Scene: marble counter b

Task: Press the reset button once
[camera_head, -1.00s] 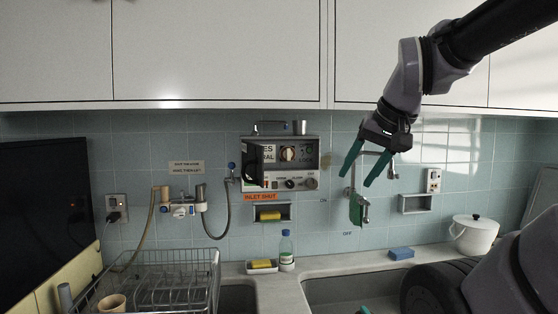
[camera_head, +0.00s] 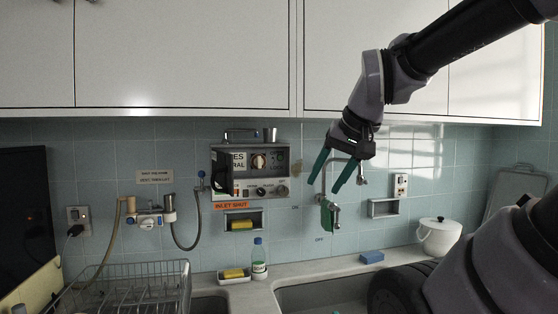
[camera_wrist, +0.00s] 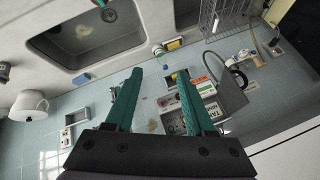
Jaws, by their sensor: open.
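I cannot tell which control is the reset button. My gripper (camera_head: 322,188) is open and empty, its two green fingers pointing down, to the right of the panel in the head view. In the wrist view, my gripper (camera_wrist: 160,72) has one finger partly in front of the panel (camera_wrist: 207,88).
Below are a sponge niche (camera_head: 258,220), a bottle (camera_head: 259,262), a dish rack (camera_head: 130,285) and sinks. A white pot (camera_head: 438,238) stands right. Cabinets (camera_head: 190,60) overhang above.

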